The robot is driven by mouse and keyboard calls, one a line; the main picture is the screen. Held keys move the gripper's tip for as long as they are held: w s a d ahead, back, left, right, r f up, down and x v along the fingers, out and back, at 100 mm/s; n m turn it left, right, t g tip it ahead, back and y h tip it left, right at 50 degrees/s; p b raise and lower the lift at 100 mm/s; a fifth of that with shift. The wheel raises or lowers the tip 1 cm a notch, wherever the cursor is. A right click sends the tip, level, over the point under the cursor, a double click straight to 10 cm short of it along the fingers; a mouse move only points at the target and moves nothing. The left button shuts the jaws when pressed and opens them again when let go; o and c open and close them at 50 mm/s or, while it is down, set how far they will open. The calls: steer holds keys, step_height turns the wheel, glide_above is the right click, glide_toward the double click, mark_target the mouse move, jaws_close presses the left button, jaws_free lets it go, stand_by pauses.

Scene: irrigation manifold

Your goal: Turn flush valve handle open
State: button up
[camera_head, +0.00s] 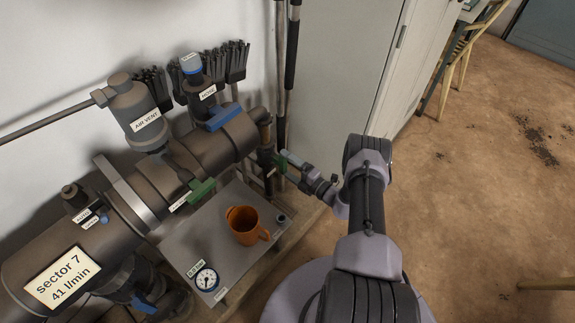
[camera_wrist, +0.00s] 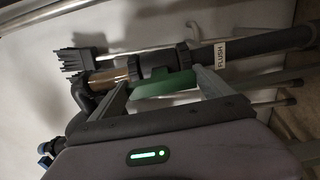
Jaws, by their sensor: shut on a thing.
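The green flush valve handle (camera_wrist: 165,88) sits against a dark valve body in the wrist view, beside a white FLUSH label (camera_wrist: 221,53) on the dark pipe. My gripper (camera_wrist: 163,92) has one finger at each end of the handle and is shut on it. In the head view my gripper (camera_head: 285,165) reaches the dark vertical pipe (camera_head: 266,158) at the right end of the manifold. A bit of green shows at the fingertips there, but the fingers hide most of the handle.
Another green handle (camera_head: 201,190) is on the large manifold pipe (camera_head: 215,148), with a blue handle (camera_head: 225,117) above. An orange mug (camera_head: 243,225) and a gauge (camera_head: 206,279) are on the grey shelf (camera_head: 190,243) below. A grey cabinet (camera_head: 345,65) stands behind. The floor at right is open.

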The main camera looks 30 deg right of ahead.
steer(key=shift+a+f, duration=0.1)
steer(key=o, duration=1.1)
steer(key=p+v, duration=0.4)
steer(key=v, duration=1.3)
steer(key=shift+s, duration=0.25)
